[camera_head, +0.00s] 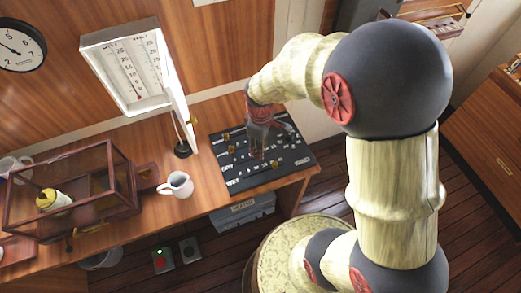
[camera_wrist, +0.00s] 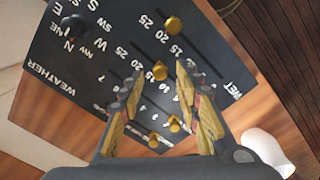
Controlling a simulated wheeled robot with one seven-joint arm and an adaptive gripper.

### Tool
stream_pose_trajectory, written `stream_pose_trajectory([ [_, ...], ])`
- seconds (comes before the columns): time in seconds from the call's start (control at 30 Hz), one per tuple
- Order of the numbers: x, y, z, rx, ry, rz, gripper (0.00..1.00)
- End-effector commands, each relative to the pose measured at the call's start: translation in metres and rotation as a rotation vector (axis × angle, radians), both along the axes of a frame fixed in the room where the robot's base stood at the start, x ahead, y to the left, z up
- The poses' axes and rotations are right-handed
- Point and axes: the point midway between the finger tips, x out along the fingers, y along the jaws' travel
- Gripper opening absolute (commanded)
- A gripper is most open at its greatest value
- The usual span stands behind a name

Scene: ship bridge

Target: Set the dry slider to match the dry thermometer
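The white case (camera_head: 116,99) on the wall holds two upright thermometers side by side; their exact readings are too small to tell. The dark slider panel (camera_head: 288,171) lies on the desk. In the wrist view it carries brass slider knobs: one near the top (camera_wrist: 173,25), one at mid-panel (camera_wrist: 160,70), and two lower ones (camera_wrist: 174,123). The WET label shows at its right; a DRY label is not readable there, so I cannot tell which knob is dry. My gripper (camera_wrist: 158,108) is open over the panel, its fingers apart, the mid-panel knob just beyond them.
A white mug (camera_head: 178,185) stands left of the panel; a white object (camera_wrist: 266,150) shows at the lower right in the wrist view. A glass-sided wooden case (camera_head: 100,209) fills the desk's left. A round dial (camera_wrist: 75,27) sits at the panel's upper left.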

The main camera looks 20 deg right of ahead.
Motion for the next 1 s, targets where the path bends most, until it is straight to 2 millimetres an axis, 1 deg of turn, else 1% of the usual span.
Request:
stream_pose_trajectory([
  [0.03,0.0,0.0,-0.006,0.0,0.0,0.0,0.33],
  [0.1,0.0,0.0,-0.012,0.0,0.0,0.0,0.33],
  [0.2,0.0,0.0,-0.016,0.0,0.0,-0.001,0.33],
  [0.47,0.0,0.0,-0.017,0.0,-0.001,-0.001,0.33],
  [1.0,0.0,0.0,-0.017,0.0,-0.001,-0.001,0.03],
])
